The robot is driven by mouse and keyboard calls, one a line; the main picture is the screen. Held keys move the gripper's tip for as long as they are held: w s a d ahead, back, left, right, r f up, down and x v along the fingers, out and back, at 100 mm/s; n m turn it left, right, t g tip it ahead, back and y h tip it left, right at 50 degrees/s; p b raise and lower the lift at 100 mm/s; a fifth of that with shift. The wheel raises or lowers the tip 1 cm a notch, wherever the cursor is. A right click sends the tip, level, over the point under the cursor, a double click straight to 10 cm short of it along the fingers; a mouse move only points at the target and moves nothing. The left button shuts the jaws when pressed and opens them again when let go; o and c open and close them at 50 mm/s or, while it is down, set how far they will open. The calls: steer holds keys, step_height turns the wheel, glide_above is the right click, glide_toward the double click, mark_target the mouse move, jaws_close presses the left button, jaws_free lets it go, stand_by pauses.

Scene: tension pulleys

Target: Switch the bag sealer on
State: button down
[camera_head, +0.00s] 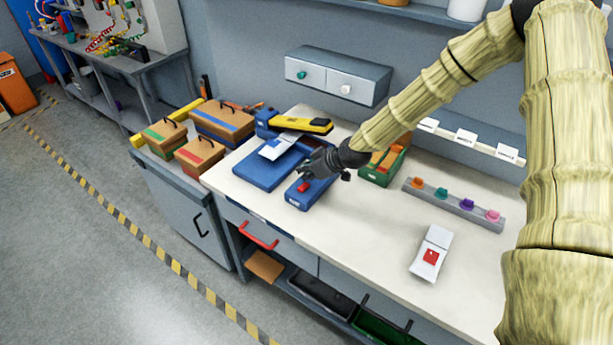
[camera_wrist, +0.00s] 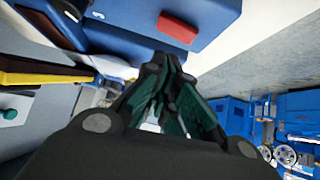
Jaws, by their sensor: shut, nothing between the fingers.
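The bag sealer (camera_head: 262,172) stands on the bench, with a blue base and a raised yellow-and-black bar (camera_head: 303,124). A white bag-like piece (camera_head: 279,146) lies on its base. At its right is a blue box (camera_head: 317,194) with a red switch (camera_head: 304,187). In the wrist view the red switch (camera_wrist: 178,27) shows on the blue box (camera_wrist: 218,12), just beyond my fingertips. My gripper (camera_head: 308,174) is shut and empty, close to the switch and box. I cannot tell whether it touches them, or which position the switch is in.
A green bin (camera_head: 383,166) and a grey rack of coloured knobs (camera_head: 453,205) stand to the right. A white device with a red patch (camera_head: 431,254) lies near the front edge. Cardboard boxes (camera_head: 222,121) stand at the left. The bench between is clear.

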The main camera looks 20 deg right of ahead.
steer(key=w+d+b+v, duration=0.1)
steer(key=b+v, duration=0.3)
steer(key=v, duration=0.6)
steer(key=shift+r, duration=0.45)
steer(key=shift+s+d, duration=0.1)
